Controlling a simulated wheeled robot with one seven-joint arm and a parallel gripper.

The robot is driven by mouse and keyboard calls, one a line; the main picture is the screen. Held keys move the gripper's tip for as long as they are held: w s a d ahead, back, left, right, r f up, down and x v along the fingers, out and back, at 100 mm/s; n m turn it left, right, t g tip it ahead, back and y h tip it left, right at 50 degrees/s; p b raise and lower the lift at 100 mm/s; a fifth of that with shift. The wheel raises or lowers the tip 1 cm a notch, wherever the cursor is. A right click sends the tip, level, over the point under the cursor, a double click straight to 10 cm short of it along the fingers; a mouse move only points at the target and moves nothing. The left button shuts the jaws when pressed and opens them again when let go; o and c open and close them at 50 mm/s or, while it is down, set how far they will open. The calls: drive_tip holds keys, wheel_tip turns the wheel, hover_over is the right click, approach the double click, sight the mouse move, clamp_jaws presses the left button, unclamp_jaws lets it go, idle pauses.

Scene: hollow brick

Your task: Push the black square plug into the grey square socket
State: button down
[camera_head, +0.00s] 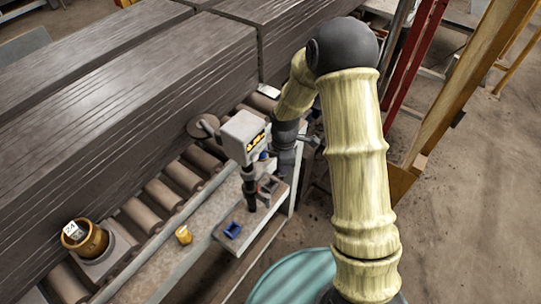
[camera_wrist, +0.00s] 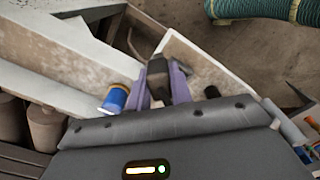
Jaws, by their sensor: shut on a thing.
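The black square plug (camera_wrist: 158,76) is between the two purplish fingers of my gripper (camera_wrist: 162,92) in the wrist view. The fingers are shut on it. In the head view my gripper (camera_head: 250,203) points down over the pale bench, and the plug cannot be told apart from the dark fingers. A small grey box-like piece with a dark opening, seemingly the grey square socket (camera_head: 267,188), stands just right of my gripper. I cannot make out the socket in the wrist view. Whether plug and socket touch cannot be told.
A blue piece (camera_head: 232,230) and a yellow piece (camera_head: 183,235) lie on the bench nearer the camera. A blue-and-yellow cylinder (camera_wrist: 115,98) and a dark cylinder (camera_wrist: 211,91) are beside my fingers. A brass pot (camera_head: 85,238) stands left, by rollers and large dark stacks.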

drive_tip(key=s+a+r+n+p, duration=0.2)
drive_tip(key=a+r+n, duration=0.2)
drive_tip(key=n, duration=0.5)
wheel_tip(320, 180, up, 2)
drive_tip(key=shift+s+r, duration=0.2)
drive_tip(key=shift+s, duration=0.15)
wheel_tip(320, 180, down, 6)
drive_tip(key=b, duration=0.5)
drive_tip(key=shift+r, duration=0.25)
